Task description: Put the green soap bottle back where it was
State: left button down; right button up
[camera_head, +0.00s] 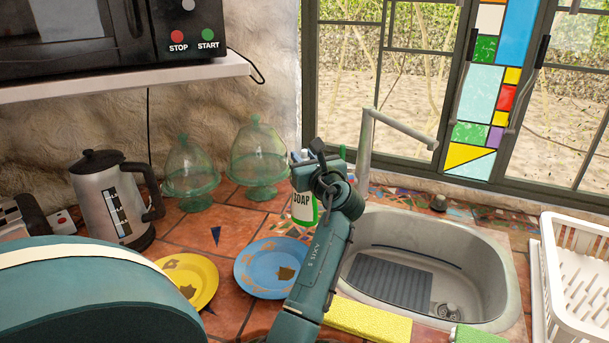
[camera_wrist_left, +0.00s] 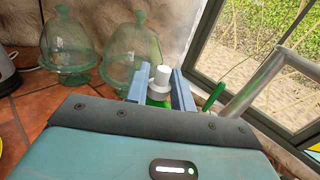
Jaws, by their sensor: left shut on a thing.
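The green soap bottle (camera_head: 303,208) with a white label stands roughly upright just left of the sink in the head view, partly hidden by my left arm. My left gripper (camera_head: 308,158) is around its upper part. In the left wrist view, the bottle's white pump top (camera_wrist_left: 159,80) shows between the two fingers of my left gripper (camera_wrist_left: 160,92), which is shut on it. The bottle's base is partly covered, so I cannot tell whether it touches the counter. My right gripper is not in view.
Two glass domed stands (camera_head: 190,175) (camera_head: 258,155) and a kettle (camera_head: 110,200) are left of the bottle. A yellow plate (camera_head: 205,283) and blue plate (camera_head: 250,262) lie in front. The sink (camera_head: 490,270), yellow sponge (camera_head: 370,319) and white rack (camera_head: 552,285) are to the right.

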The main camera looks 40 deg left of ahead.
pick_arm(q)
jog(key=shift+f, duration=1.65)
jog(key=c, duration=1.6)
grip_release()
jog(key=shift+f, duration=0.3)
jog(key=shift+c, duration=0.2)
jog(key=o, duration=0.5)
jog(key=shift+c, duration=0.2)
jog(key=shift+r, duration=0.1)
